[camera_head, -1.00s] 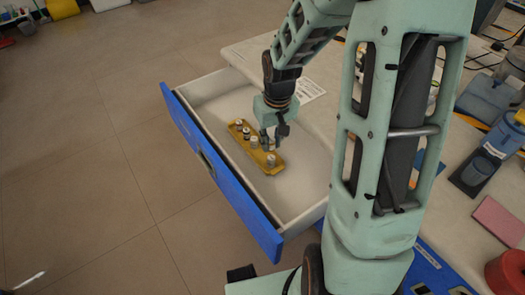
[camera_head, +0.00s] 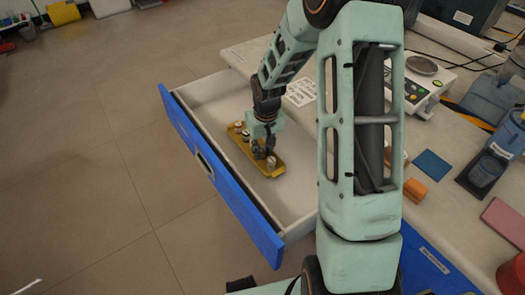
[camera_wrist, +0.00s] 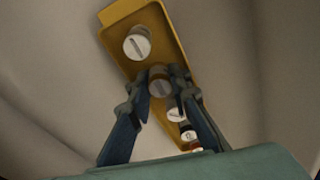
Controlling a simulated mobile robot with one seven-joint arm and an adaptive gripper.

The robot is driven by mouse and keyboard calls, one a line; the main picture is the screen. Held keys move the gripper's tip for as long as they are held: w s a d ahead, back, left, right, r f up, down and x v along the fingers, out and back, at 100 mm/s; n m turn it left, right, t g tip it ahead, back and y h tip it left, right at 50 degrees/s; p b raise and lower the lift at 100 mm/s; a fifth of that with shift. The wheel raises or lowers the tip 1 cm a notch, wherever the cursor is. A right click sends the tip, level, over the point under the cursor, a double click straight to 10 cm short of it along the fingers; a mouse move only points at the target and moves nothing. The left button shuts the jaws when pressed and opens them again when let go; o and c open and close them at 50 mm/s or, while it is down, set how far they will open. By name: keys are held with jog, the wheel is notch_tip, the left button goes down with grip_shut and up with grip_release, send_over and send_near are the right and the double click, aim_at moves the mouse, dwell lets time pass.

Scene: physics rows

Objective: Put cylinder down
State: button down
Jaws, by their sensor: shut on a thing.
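My gripper (camera_head: 264,152) is shut on a grey cylinder (camera_wrist: 160,80), low over the yellow tray (camera_head: 281,166). The tray also shows in the wrist view (camera_wrist: 178,42). Whether the held cylinder touches the tray floor I cannot tell. A cylinder with a pale, slotted top (camera_wrist: 137,43) stands near one end of the tray; it also shows in the head view (camera_head: 272,163). On the other side of my gripper are a pale-topped cylinder (camera_wrist: 175,114) and a dark-sided one (camera_wrist: 187,134), partly hidden by a finger.
The tray lies in an open drawer with a blue front (camera_head: 232,199); bare white floor (camera_head: 215,108) surrounds it. The worktop to the right holds a scale (camera_head: 425,75), a blue pad (camera_head: 432,164) and an orange block (camera_head: 415,190).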

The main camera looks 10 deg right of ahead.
jog(key=shift+f, duration=0.2)
jog(key=c, duration=2.1)
grip_release()
jog(key=shift+r, duration=0.1)
jog(key=r+p, duration=0.1)
jog(key=r, duration=0.3)
jog(key=s+r+p, duration=0.1)
jog(key=r, duration=0.7)
jog(key=shift+s+d+p, duration=0.15)
jog(key=shift+s+p, duration=0.05)
jog(key=shift+p, duration=0.2)
jog(key=shift+r, duration=0.1)
